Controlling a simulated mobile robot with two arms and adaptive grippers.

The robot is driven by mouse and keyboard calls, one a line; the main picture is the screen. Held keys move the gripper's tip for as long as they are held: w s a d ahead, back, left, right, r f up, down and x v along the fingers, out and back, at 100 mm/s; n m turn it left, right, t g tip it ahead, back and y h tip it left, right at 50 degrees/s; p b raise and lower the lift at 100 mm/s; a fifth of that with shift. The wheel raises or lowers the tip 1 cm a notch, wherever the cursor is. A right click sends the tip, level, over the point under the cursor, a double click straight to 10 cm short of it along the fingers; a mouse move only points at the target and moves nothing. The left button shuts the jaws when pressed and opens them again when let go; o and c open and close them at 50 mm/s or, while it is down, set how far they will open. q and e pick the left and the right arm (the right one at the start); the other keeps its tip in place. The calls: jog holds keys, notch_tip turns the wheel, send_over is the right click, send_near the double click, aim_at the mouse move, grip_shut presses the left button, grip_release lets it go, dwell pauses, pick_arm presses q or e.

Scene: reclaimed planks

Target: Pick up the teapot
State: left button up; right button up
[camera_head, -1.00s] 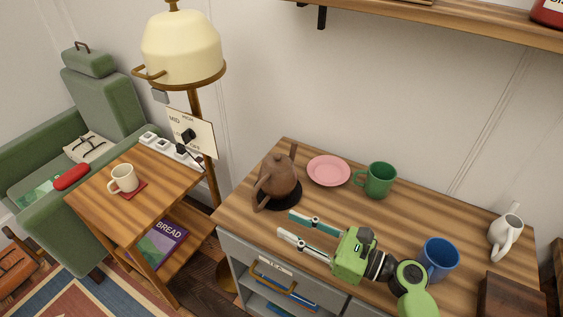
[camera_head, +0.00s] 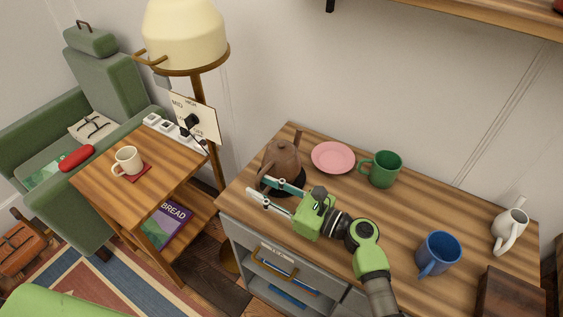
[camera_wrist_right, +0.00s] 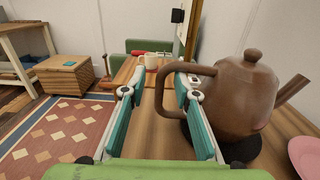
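The brown teapot (camera_head: 283,157) stands upright on a dark round mat (camera_head: 297,188) near the left end of the wooden cabinet top. My right gripper (camera_head: 257,187) is open at the teapot's front left, over the cabinet's edge. In the right wrist view, the teapot (camera_wrist_right: 245,98) is at the right, its spout pointing right. Its handle loops left past one finger of my right gripper (camera_wrist_right: 159,88), so part of the handle shows between the spread fingers. I cannot tell whether that finger touches the teapot. My left gripper is not in view.
A pink plate (camera_head: 333,158) and green mug (camera_head: 381,169) stand right of the teapot. A blue mug (camera_head: 438,254) and white jug (camera_head: 509,232) are farther right. A lamp (camera_head: 187,38) and side table (camera_head: 110,190) with a cream mug (camera_head: 127,161) stand left.

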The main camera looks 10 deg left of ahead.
jog(key=shift+x, duration=1)
jog(key=shift+d, duration=0.1)
grip_shut()
jog(key=shift+r, duration=0.15)
jog(key=shift+r, duration=0.1)
